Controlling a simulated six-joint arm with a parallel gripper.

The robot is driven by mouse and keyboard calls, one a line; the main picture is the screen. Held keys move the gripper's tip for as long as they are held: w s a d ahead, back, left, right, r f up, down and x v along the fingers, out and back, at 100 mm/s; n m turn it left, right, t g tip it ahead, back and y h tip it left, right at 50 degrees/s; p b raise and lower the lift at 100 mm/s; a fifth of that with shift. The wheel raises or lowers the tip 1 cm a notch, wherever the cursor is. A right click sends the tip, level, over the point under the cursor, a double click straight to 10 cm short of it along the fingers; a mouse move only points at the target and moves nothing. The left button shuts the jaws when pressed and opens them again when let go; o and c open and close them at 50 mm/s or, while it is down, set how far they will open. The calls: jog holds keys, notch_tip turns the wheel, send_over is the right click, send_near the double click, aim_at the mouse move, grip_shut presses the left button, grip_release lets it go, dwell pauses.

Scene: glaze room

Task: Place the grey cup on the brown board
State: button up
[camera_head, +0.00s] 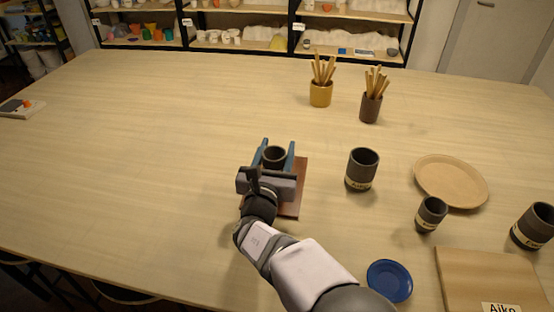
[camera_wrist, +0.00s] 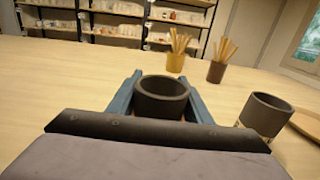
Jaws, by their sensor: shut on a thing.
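A dark grey cup (camera_head: 274,156) stands upright between the two blue fingers of my gripper (camera_head: 277,151). It also shows in the wrist view (camera_wrist: 162,99), where my gripper (camera_wrist: 160,95) is shut on it, one finger at each side. The brown board (camera_head: 290,207) lies on the table under my gripper; much of it is hidden by the gripper and wrist. The cup is over or at the board's far part. I cannot tell whether its base touches the board.
Other dark grey labelled cups stand to the right: one (camera_head: 362,170) nearest, a small one (camera_head: 431,214), another (camera_head: 534,226). A tan plate (camera_head: 450,180), a pale board (camera_head: 490,280) and a blue saucer (camera_head: 389,281) lie there. Brush pots stand behind.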

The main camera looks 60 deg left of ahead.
jog(key=shift+f+p, duration=0.4)
jog(key=shift+f, duration=1.4)
jog(key=shift+f, duration=0.2)
jog(key=o, duration=1.1)
jog(key=shift+r, duration=0.1)
jog(key=shift+r, duration=0.1)
jog(key=shift+s+d, duration=0.15)
jog(key=b+v, duration=0.3)
jog(key=v, duration=0.8)
jog(key=shift+s+d, duration=0.2)
